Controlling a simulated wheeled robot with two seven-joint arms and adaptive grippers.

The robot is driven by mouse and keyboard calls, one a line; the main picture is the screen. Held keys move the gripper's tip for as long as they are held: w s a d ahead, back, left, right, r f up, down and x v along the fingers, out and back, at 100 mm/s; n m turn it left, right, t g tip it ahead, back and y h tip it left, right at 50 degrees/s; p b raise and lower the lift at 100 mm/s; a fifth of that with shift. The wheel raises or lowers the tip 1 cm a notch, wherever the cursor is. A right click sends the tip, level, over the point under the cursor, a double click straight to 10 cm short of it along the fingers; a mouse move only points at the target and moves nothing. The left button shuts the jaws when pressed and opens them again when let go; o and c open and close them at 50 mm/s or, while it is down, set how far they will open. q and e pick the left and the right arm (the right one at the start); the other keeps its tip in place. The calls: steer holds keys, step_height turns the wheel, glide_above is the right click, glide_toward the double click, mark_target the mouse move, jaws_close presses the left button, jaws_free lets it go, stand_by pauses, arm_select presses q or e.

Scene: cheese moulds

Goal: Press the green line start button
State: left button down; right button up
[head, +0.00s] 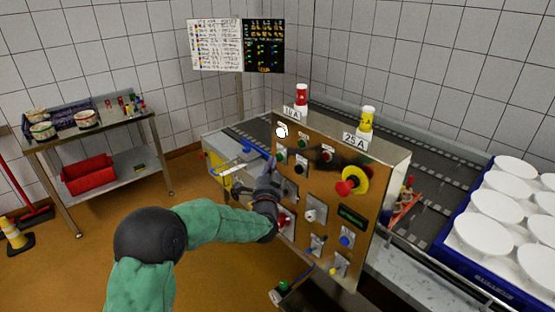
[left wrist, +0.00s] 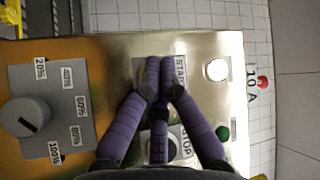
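The steel control panel (head: 330,215) stands in the middle of the head view. A green button (head: 281,156) sits on its upper left, below a lit white lamp (head: 281,131). My left gripper (head: 271,166) is in front of the panel's left side, fingertips close to that button. In the left wrist view the gripper (left wrist: 160,68) has its purple fingertips together, with nothing seen between them. They are beside the START label (left wrist: 181,68) and hide the button there. Whether they touch the panel, I cannot tell. My right gripper is not in view.
A STOP label (left wrist: 186,145) and a grey rotary knob (left wrist: 26,117) are near the fingers. A yellow-and-red emergency stop (head: 353,181) is on the panel's right. A conveyor (head: 345,130) runs behind. A blue crate (head: 470,258) of white moulds stands right.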

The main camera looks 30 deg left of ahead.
arm_select(q)
steer(key=shift+w+d, duration=0.15)
steer(key=shift+w, duration=0.3)
stand_by(0.7)
steer(key=shift+s, duration=0.1)
steer(key=shift+s+a+b, duration=0.3)
steer(key=shift+s+b, duration=0.1)
steer(key=shift+s, duration=0.35)
steer(key=s, duration=0.1)
steer(key=s+a+b, duration=0.1)
steer(key=s, duration=0.1)
steer(key=s+a, duration=0.1)
steer(key=shift+s, duration=0.3)
stand_by(1.0)
